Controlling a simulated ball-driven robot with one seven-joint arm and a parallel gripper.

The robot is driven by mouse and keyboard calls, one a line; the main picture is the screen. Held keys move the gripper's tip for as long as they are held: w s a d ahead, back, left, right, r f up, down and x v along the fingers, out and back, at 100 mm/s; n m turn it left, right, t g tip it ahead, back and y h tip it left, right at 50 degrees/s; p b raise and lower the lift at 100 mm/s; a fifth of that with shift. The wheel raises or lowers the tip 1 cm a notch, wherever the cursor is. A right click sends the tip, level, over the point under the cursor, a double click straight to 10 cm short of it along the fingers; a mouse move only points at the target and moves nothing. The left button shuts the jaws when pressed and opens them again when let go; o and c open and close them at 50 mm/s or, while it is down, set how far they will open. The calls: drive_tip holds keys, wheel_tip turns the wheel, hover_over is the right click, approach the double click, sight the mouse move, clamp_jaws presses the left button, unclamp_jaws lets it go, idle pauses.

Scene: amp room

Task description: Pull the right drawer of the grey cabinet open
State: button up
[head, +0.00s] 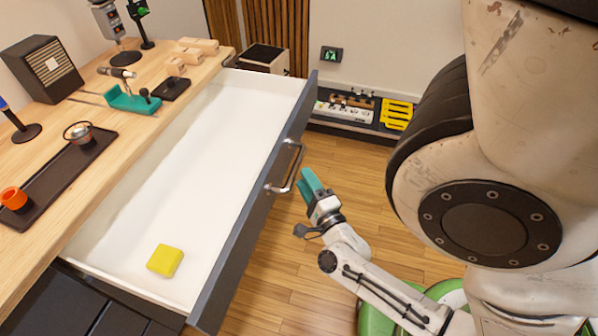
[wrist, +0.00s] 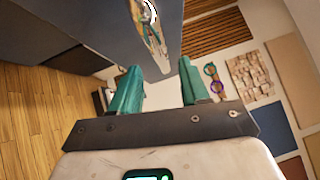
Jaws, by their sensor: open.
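The cabinet's drawer (head: 190,150) stands pulled far out in the head view, showing its white inside. Its dark grey front (head: 250,215) carries a silver bar handle (head: 287,168). A yellow block (head: 165,261) lies in the drawer near its near end. My gripper (head: 308,183) has teal fingers and is just outside the front, close to the handle. In the wrist view, the fingers (wrist: 161,66) are spread apart with nothing between them, and the handle (wrist: 150,22) shows beyond their tips, apart from them.
The wooden top (head: 110,150) above the drawer holds a dark tray (head: 60,180), a speaker (head: 42,68), a teal stand (head: 130,100) and wooden blocks (head: 195,47). A low shelf with yellow and white items (head: 397,114) stands by the far wall. Wooden floor is clear beside the drawer.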

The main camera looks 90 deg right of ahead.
drive_tip(key=v, duration=0.5)
drive_tip(key=shift+b, duration=0.35)
